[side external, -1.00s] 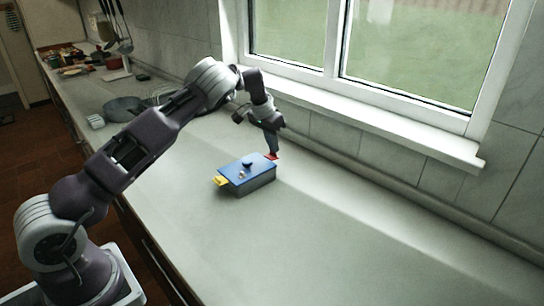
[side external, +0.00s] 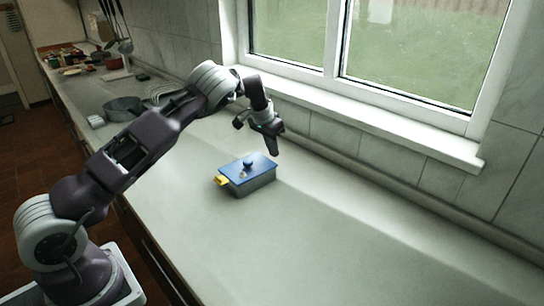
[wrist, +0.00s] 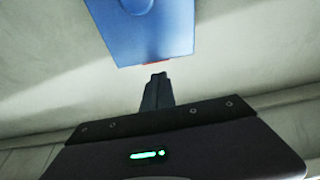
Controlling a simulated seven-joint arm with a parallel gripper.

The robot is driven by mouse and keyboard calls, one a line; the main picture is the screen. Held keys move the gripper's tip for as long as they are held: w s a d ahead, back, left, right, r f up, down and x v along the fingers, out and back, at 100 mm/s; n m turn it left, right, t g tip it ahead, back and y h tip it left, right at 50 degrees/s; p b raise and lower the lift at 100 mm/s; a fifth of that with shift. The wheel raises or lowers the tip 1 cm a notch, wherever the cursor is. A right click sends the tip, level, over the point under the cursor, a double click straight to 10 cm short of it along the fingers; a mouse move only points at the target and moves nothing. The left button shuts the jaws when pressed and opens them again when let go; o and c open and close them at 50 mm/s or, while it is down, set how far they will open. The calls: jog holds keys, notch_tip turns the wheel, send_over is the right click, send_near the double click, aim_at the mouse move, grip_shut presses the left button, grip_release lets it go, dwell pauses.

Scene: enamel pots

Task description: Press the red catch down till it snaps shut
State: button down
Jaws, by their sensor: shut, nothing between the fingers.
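In the wrist view the blue lid (wrist: 160,38) fills the top middle. The red catch (wrist: 156,63) shows only as a thin strip at the lid's edge in the wrist view; in the side view it is hidden behind the box's far end. A yellow catch (side external: 222,181) sticks out at the near end. My gripper (side external: 273,152) is shut and empty, just beyond the red catch's end. Its fingertips (wrist: 158,76) appear apart from the strip.
The counter (side external: 330,240) is clear around the box. A window sill (side external: 390,128) and tiled wall run behind my gripper. A grey pan (side external: 122,107) and other kitchen things stand far off at the left.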

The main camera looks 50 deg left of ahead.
notch_tip(320, 180, up, 7)
dwell(0.8)
jog(key=s+d+r+n+t+h, duration=0.1)
jog(key=s+d+r, duration=0.5)
jog(key=s+r, duration=0.35)
jog(key=s+d+r+n+h, duration=0.1)
jog(key=s+d+r, duration=0.6)
jog(key=s+r, duration=0.25)
jog(key=s+d+f+m+y, duration=0.1)
jog(key=s+d+f, duration=0.1)
jog(key=s, duration=1)
jog(key=s+d+f+m+t+y, duration=0.1)
jog(key=s+d, duration=0.4)
jog(key=s, duration=0.8)
jog(key=shift+s+d+f, duration=0.15)
jog(key=shift+d+f, duration=0.05)
jog(key=shift+f, duration=0.4)
